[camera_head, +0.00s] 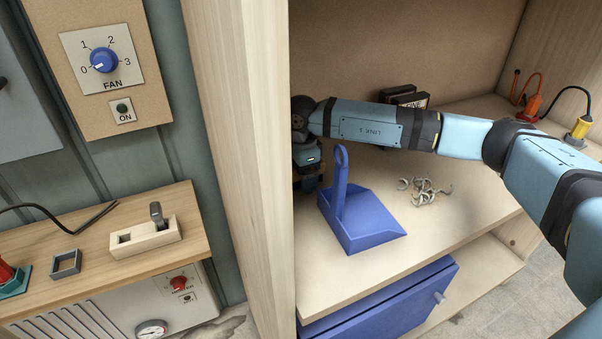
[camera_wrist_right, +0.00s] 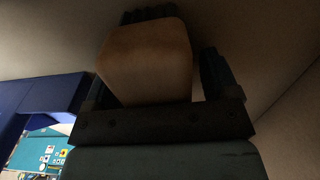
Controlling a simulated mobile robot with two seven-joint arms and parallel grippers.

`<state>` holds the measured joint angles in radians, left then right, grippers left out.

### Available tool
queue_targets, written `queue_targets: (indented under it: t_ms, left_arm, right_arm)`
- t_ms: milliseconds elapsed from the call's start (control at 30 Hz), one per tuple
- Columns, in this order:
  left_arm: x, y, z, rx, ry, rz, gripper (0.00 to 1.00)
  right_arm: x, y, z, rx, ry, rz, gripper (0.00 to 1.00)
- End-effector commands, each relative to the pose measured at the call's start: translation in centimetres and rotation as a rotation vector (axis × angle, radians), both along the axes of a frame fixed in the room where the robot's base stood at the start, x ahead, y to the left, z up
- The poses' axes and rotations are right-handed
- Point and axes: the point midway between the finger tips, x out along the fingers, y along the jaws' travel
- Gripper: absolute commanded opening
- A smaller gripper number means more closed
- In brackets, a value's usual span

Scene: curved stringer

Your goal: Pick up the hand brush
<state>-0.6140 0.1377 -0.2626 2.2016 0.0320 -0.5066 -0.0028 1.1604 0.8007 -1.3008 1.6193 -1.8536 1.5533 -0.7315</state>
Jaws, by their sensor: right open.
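My right arm reaches in from the right across the shelf in the head view. Its gripper (camera_head: 308,180) points down at the shelf's left side, behind the blue dustpan. In the right wrist view the jaws (camera_wrist_right: 155,80) are open, with a finger on each side of a light brown wooden block (camera_wrist_right: 147,60), which looks like the hand brush. Dark material, perhaps bristles, shows at its top edge. The fingers do not look closed on it; contact is hard to tell. In the head view the brush cannot be made out, hidden by the gripper and dustpan. My left gripper is not in view.
The blue dustpan (camera_head: 369,228) with an upright handle stands in front of the gripper. Curled shavings (camera_head: 425,191) lie right of it. Dark boxes (camera_head: 406,97) stand behind my arm. A wooden side panel (camera_head: 240,120) closes the left. A blue drawer (camera_head: 390,305) is below.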

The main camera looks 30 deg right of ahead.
Motion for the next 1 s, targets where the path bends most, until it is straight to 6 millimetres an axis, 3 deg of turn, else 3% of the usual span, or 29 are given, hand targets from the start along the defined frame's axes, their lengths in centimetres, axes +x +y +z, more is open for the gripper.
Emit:
queue_targets:
  t_ms: [133, 300, 400, 767, 1000]
  left_arm:
    - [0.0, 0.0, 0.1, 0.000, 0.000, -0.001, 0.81]
    - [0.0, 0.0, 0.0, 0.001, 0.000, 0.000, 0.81]
    - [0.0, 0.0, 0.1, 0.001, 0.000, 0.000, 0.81]
    - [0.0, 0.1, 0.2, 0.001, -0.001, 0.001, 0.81]
    - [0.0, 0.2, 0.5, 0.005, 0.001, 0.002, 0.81]
  right_arm:
    - [0.0, 0.0, 0.1, 0.000, -0.001, 0.000, 0.79]
    - [0.0, 0.0, 0.1, 0.000, 0.000, 0.000, 0.40]
    - [0.0, 0.0, 0.1, 0.000, 0.000, 0.000, 0.23]
    - [0.1, 0.0, 0.8, 0.002, -0.002, -0.001, 0.23]
    - [0.1, 0.0, 3.9, 0.002, -0.004, -0.001, 0.23]
